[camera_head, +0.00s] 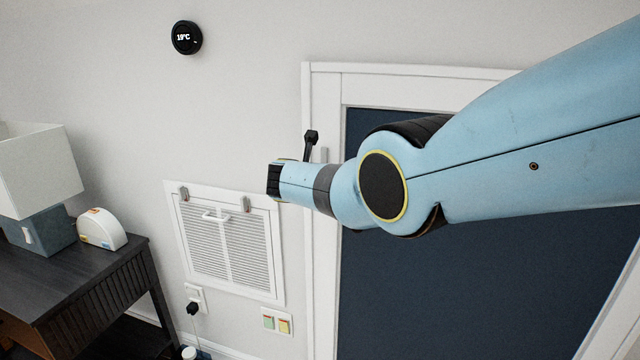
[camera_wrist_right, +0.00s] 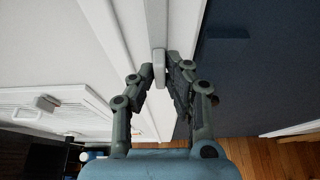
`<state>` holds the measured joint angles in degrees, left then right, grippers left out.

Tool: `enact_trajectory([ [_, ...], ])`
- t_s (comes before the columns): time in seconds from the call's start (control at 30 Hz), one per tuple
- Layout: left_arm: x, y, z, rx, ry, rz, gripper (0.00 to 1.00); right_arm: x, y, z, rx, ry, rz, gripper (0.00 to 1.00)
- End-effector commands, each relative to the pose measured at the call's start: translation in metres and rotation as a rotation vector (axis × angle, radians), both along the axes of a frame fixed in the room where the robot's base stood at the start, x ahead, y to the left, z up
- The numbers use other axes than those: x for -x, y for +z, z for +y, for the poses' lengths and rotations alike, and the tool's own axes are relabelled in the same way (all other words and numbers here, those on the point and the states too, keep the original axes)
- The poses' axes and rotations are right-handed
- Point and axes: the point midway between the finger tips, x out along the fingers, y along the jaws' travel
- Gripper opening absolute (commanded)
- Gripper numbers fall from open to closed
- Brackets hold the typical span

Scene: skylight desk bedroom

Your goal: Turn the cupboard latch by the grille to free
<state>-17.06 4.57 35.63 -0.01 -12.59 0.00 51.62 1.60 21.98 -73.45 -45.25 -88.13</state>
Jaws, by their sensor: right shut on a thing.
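The cupboard latch is a pale grey bar (camera_wrist_right: 158,50) on the white frame edge beside the dark blue panel, seen in the right wrist view. My right gripper (camera_wrist_right: 161,75) is shut on its end, one finger on each side. In the head view my blue right arm comes in from the right and hides most of the gripper and latch; a black finger (camera_head: 311,138) shows above the wrist beside a small grey piece on the frame. The grille (camera_head: 226,240) is on the wall left of the cupboard. My left gripper is out of view.
The cupboard's white frame (camera_head: 322,270) surrounds its dark blue panel (camera_head: 460,290). A dark desk (camera_head: 60,275) with a lamp (camera_head: 35,170) and white device (camera_head: 101,229) stands at the left. A plug (camera_head: 193,307) sits below the grille. A thermostat (camera_head: 187,38) is high on the wall.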

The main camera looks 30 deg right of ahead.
Motion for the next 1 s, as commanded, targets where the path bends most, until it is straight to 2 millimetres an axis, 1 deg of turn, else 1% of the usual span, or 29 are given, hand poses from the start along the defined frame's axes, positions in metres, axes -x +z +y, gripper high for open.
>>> enact_trajectory([
  [0.53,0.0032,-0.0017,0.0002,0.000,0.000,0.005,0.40,-0.0005,0.0006,0.0000,0.017,0.001,0.018,0.00],
  [0.57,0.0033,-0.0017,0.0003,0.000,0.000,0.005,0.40,-0.0005,0.0006,0.0000,0.017,0.001,0.018,0.15],
  [0.7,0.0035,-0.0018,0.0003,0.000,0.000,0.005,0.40,-0.0004,0.0005,-0.0001,0.016,0.001,0.017,0.33],
  [0.73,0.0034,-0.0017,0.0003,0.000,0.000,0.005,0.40,-0.0004,0.0005,-0.0001,0.016,0.001,0.017,0.35],
  [1.0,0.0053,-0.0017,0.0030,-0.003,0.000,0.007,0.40,-0.0001,0.0002,0.0004,0.016,0.001,0.017,0.35],
])
